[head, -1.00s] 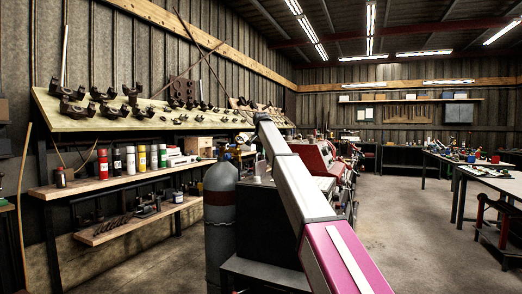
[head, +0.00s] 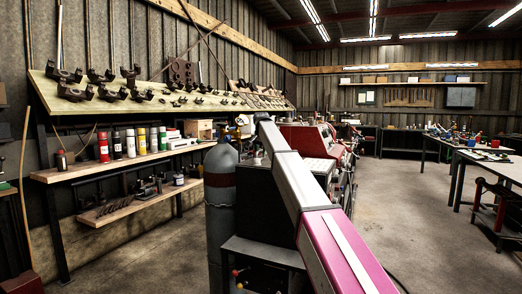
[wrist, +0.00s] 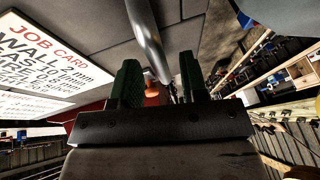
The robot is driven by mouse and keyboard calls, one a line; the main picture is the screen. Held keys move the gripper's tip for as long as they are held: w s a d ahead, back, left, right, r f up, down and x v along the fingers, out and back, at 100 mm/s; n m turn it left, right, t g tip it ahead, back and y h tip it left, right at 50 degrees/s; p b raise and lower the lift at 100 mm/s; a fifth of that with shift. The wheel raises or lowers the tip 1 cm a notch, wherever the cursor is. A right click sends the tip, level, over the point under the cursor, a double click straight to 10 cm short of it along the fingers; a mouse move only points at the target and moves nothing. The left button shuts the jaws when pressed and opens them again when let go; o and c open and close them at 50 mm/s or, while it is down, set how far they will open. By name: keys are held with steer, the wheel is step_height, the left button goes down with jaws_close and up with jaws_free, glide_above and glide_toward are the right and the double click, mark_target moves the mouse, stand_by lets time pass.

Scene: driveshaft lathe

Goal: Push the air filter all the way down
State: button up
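I cannot pick out the air filter for certain in either view. My gripper (wrist: 159,82) shows in the wrist view as two dark green fingers on a black bar, apart with a gap between them. A small orange-red piece (wrist: 152,87) shows beyond the gap; I cannot tell what it is. A shiny metal cylinder (wrist: 149,42) runs from the top edge down toward the gap, and I see nothing clearly gripped. In the head view my arm hides the gripper.
A grey gas cylinder (head: 220,190) stands beside my arm, with a red machine (head: 305,137) behind it. A shelf (head: 70,174) with bottles lines the left wall. Tables (head: 487,166) stand right, with open floor (head: 410,225) between. A job card (wrist: 45,58) shows in the wrist view.

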steer(key=shift+r, duration=0.15)
steer(key=v, duration=1)
steer(key=shift+r, duration=0.2)
steer(key=shift+s, duration=0.25)
